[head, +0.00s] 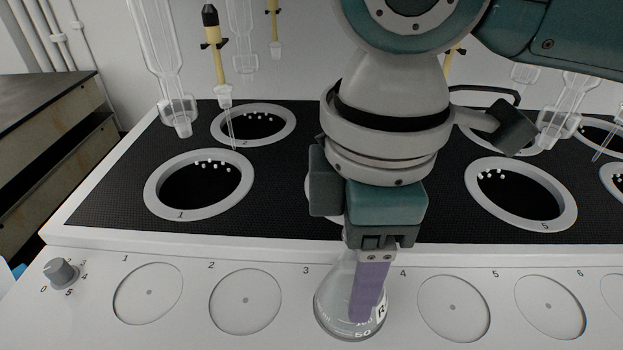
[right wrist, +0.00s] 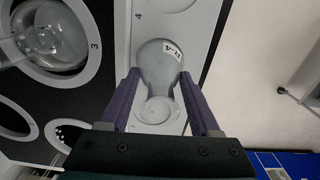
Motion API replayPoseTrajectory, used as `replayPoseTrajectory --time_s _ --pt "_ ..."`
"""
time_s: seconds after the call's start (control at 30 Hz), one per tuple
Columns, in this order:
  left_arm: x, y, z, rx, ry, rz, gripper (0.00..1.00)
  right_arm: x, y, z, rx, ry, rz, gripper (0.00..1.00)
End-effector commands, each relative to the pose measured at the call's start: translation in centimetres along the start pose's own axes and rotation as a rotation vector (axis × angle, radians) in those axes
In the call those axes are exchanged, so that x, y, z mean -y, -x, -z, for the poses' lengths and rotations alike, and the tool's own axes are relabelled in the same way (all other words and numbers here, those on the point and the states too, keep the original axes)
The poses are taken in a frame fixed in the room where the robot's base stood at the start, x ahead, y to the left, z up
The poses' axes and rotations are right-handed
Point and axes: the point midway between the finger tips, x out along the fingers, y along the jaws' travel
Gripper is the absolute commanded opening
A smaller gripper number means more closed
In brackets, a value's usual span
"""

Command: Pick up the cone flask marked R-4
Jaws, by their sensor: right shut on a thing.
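The clear cone flask (head: 334,310) is low in the middle of the head view, at the front ledge by the printed 3. Its white label shows an R, with the rest cut off by a finger. It also shows in the right wrist view (right wrist: 160,58), where its label seems to read R-4. My right gripper (head: 368,300) is shut on the flask from above, with purple fingers on either side of it in the wrist view (right wrist: 160,76). The flask looks near upright; I cannot tell whether its base touches the ledge. My left gripper is not in view.
Empty round spots 1 (head: 148,293), 2 (head: 245,301) and 4 (head: 453,307) lie along the white ledge. A knob (head: 62,272) stands at its left end. Behind are ringed wells (head: 152,197) in the black top, with hanging glassware (head: 158,60). A round glass vessel (right wrist: 45,38) sits in one well.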

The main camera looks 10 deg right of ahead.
Motion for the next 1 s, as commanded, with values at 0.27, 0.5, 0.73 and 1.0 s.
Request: replayPoseTrajectory --time_s 0.27,0.5,0.73,1.0 --pt "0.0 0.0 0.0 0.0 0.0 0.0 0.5 0.0 0.1 0.0 -0.001 0.0 -0.001 0.0" --pt "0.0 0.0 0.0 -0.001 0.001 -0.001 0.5 0.0 0.2 0.0 -0.001 0.0 -0.001 0.0" --pt "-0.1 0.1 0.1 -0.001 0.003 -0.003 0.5 -0.1 1.3 0.1 -0.002 0.0 -0.002 0.0" --pt "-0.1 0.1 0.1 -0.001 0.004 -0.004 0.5 -0.1 3.5 0.1 -0.002 0.0 -0.003 0.0"
